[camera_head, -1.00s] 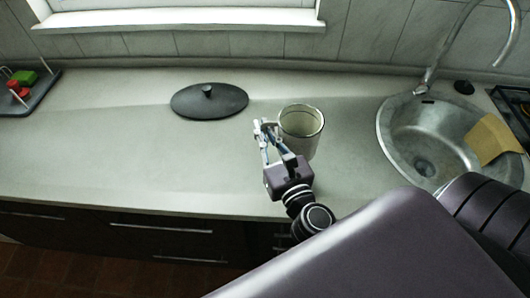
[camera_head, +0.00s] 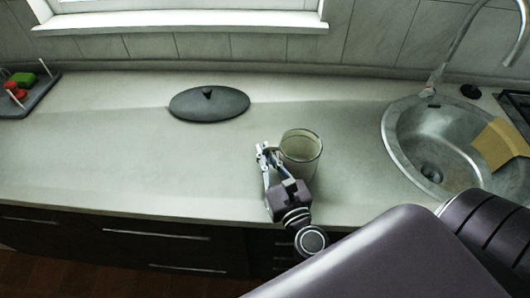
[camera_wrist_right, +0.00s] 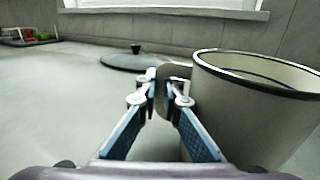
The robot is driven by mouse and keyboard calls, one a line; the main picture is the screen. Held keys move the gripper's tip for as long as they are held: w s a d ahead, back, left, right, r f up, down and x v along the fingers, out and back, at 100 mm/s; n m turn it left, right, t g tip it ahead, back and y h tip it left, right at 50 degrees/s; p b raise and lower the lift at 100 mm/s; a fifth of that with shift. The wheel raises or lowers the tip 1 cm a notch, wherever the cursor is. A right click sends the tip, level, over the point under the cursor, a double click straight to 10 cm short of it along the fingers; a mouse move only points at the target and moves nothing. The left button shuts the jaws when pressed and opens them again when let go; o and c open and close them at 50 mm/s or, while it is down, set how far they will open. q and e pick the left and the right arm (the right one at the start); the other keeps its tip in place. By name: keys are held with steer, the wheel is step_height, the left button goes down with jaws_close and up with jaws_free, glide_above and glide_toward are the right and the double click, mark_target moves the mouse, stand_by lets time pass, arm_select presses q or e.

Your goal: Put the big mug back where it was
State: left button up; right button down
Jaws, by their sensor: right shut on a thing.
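The big mug (camera_head: 303,150) is cream enamel with a dark rim, upright, at the front part of the counter in the head view. In the right wrist view the mug (camera_wrist_right: 255,105) stands large at the right. My right gripper (camera_head: 265,152) is at the mug's left side. In the right wrist view its fingertips (camera_wrist_right: 165,92) are closed on the mug's handle, which is partly hidden behind them. I cannot tell whether the mug's base touches the counter. My left gripper is not in view.
A dark grey lid (camera_head: 209,104) with a knob lies on the counter, back left of the mug. A metal sink (camera_head: 398,150) with a yellow cloth (camera_head: 497,146) is at the right. A dark tray (camera_head: 38,95) with small red and green items is far left. The left counter is clear.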

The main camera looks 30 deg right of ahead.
steer(key=c, duration=2.1)
jaws_free()
steer(key=shift+s, duration=0.15)
steer(key=s+b, duration=0.1)
steer(key=s, duration=0.2)
steer(key=s+a+b, duration=0.1)
steer(key=s+b, duration=0.1)
steer(key=s, duration=0.2)
steer(key=s+b, duration=0.1)
steer(key=s, duration=0.2)
steer(key=shift+s+a, duration=0.15)
steer(key=shift+s, duration=0.2)
steer(key=shift+s+r, duration=0.15)
steer(key=shift+s, duration=0.35)
